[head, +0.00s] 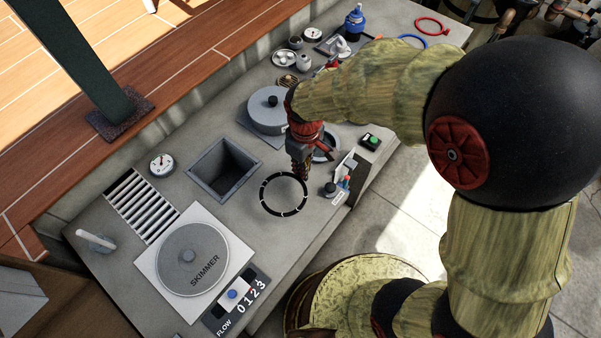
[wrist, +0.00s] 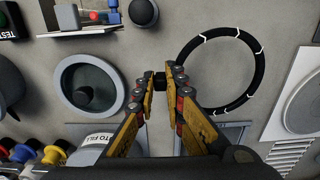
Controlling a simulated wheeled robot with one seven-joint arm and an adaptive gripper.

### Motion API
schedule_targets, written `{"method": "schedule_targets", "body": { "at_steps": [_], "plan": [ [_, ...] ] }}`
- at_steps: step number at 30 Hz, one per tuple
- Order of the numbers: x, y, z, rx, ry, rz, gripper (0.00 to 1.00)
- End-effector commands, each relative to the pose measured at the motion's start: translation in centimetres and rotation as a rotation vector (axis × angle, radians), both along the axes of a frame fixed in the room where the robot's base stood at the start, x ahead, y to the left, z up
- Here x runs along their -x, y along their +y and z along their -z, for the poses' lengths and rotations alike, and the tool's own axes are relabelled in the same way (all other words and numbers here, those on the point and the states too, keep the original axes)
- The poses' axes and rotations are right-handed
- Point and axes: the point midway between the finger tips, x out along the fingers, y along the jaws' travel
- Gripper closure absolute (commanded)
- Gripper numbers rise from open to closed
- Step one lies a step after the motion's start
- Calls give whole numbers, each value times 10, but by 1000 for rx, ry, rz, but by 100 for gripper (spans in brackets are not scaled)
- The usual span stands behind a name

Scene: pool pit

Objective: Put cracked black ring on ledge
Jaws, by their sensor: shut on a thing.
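The cracked black ring (head: 263,197) is dark with short white marks around it. In the head view it is over the grey counter, right of the square opening. My gripper (head: 301,176) is at its upper right edge, pointing down. In the wrist view my gripper (wrist: 163,80) is shut on a small dark part at the left side of the ring (wrist: 258,72). The fingers cover part of this contact, and the height of the ring above the counter is hard to tell. A raised ledge with brown planks (head: 155,65) runs along the counter's back left.
A square opening (head: 222,170), the skimmer lid (head: 192,260) and a flow slider (head: 236,295) are left of the ring. A round grey lidded pot (head: 268,110) stands behind it. Small tools (head: 342,183) crowd the right edge. Red (head: 431,26) and blue rings lie far back.

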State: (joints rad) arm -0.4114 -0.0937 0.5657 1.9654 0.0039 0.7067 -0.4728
Motion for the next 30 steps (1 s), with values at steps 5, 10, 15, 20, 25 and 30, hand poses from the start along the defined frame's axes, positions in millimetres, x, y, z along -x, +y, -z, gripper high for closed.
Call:
{"method": "schedule_targets", "body": {
  "at_steps": [5,10,15,20,25,30],
  "plan": [
    [-7,5,9,-1,-1,0,100],
    [-13,10,24,1,1,0,100],
    [-12,9,47,1,1,0,100],
    [-13,9,47,-1,-2,0,100],
    [-12,9,49,-1,-1,0,100],
    [-12,9,50,0,-1,0,83]
  ]
}}
